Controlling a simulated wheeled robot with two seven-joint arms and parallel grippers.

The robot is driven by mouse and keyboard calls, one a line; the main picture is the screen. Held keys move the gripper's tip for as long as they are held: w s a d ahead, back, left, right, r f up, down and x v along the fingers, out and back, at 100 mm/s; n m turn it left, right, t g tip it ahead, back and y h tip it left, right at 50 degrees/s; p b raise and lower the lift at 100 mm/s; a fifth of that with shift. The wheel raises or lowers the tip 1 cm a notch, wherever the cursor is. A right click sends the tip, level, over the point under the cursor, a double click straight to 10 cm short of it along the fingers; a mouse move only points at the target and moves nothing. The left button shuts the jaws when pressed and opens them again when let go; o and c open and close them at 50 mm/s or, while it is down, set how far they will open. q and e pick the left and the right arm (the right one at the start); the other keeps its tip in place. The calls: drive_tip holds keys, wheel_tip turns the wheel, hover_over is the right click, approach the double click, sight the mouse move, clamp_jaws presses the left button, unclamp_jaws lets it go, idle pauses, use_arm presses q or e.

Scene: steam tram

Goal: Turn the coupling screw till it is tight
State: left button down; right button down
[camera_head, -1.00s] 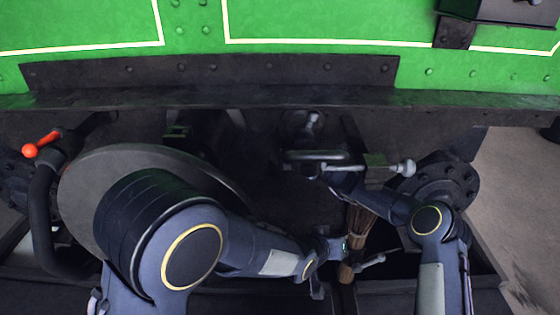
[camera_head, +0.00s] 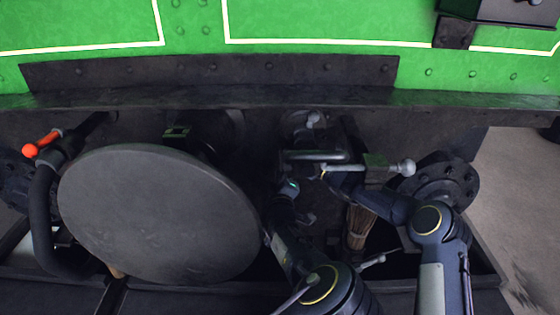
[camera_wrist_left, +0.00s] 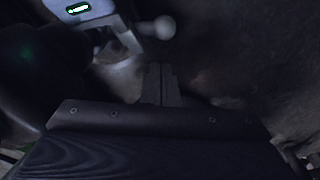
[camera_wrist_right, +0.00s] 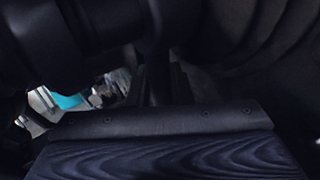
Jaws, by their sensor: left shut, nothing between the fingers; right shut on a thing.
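The coupling (camera_head: 318,157) hangs below the buffer beam in the head view, with a grey link and a bar ending in a pale ball (camera_head: 405,168). My right gripper (camera_wrist_right: 165,75) is shut on a dark part that seems to belong to the coupling; the held part is barely visible. In the head view its fingers are hidden below the link. My left gripper (camera_wrist_left: 160,75) is shut and empty. In the head view its wrist is just below left of the link. A pale ball end (camera_wrist_left: 163,27) shows just beyond its fingertips in the left wrist view.
A large round buffer (camera_head: 160,215) fills the left. A black hose with a red-handled cock (camera_head: 31,150) hangs beyond it. A dark round flange (camera_head: 442,182) is at right. A brown bundle (camera_head: 358,228) and a pale handle (camera_head: 372,262) lie below the coupling.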

use_arm(q)
drive_tip(key=w, duration=0.7)
drive_tip(key=shift+w, duration=0.2)
use_arm(e)
drive_tip(key=shift+r, duration=0.1)
use_arm(q)
drive_tip(key=shift+s+d+f+n, duration=0.15)
drive_tip(key=shift+d+f, duration=0.05)
drive_tip(key=shift+d, duration=0.25)
drive_tip(key=shift+s+d+f+n, duration=0.1)
drive_tip(key=shift+d+f+n, duration=0.05)
drive_tip(key=shift+d, duration=0.25)
use_arm(e)
drive_tip(key=shift+a, duration=0.1)
drive_tip(key=c, duration=1.6)
unclamp_jaws()
use_arm(q)
drive_tip(key=shift+d, duration=0.1)
use_arm(e)
drive_tip(key=shift+s, duration=0.1)
